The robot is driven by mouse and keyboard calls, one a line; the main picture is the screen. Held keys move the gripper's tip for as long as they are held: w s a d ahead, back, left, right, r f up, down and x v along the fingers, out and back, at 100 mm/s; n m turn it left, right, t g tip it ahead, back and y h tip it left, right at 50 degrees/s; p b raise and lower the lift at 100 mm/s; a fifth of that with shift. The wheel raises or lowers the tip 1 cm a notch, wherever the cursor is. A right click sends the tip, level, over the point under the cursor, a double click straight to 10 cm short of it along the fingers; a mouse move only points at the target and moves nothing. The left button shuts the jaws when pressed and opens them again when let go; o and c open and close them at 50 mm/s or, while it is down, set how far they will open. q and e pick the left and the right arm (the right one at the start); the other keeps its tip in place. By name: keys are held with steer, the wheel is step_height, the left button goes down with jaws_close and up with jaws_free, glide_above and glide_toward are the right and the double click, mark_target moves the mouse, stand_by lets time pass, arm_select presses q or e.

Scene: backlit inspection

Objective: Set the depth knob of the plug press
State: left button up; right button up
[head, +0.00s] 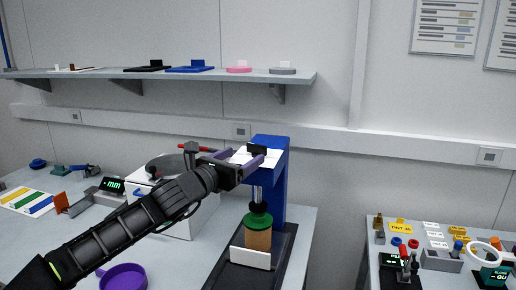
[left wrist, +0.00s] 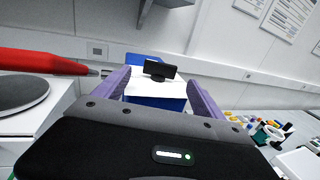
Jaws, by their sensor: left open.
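The blue plug press (head: 277,190) stands on the middle table on a black base (head: 284,250). Its depth knob (head: 257,149) is a black bar on a white plate at the press top, and it also shows in the left wrist view (left wrist: 160,69). My left gripper (head: 246,158) is open, with its purple fingers pointing at the press top. In the left wrist view the knob appears between and beyond the fingertips; I cannot tell whether they touch it. Below the press head, a green cap (head: 257,221) sits over an orange-brown block (head: 258,239). My right gripper is out of view.
A white box (head: 176,222) with a grey disc and red handle stands left of the press. A purple bowl (head: 123,276) is in front. A wall shelf (head: 200,75) runs behind and above. A second table (head: 374,262) at right holds small parts. A gap separates the tables.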

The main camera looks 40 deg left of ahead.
mark_target(256, 149)
arm_select(q)
steer(key=shift+w, duration=0.2)
steer(key=w, duration=0.7)
steer(key=shift+w+a+p, duration=0.25)
steer(key=shift+a+p, duration=0.05)
steer(key=shift+p, duration=0.1)
steer(key=shift+c, duration=0.3)
steer(key=c, duration=1.3)
steer(key=shift+f+b, duration=0.25)
steer(key=shift+b, duration=0.25)
steer(key=n+y+b, duration=0.1)
steer(key=y+b, duration=0.1)
steer(key=b, duration=0.2)
steer(key=n+y+b, duration=0.1)
steer(key=y+b, duration=0.1)
steer(key=b, duration=0.3)
steer(key=shift+d+f+n+g, duration=0.1)
steer(key=shift+f+n+g, duration=0.05)
steer(key=shift+n+g, duration=0.25)
steer(key=shift+r+y, duration=0.2)
steer(key=shift+y, duration=0.3)
steer(key=shift+r, duration=0.15)
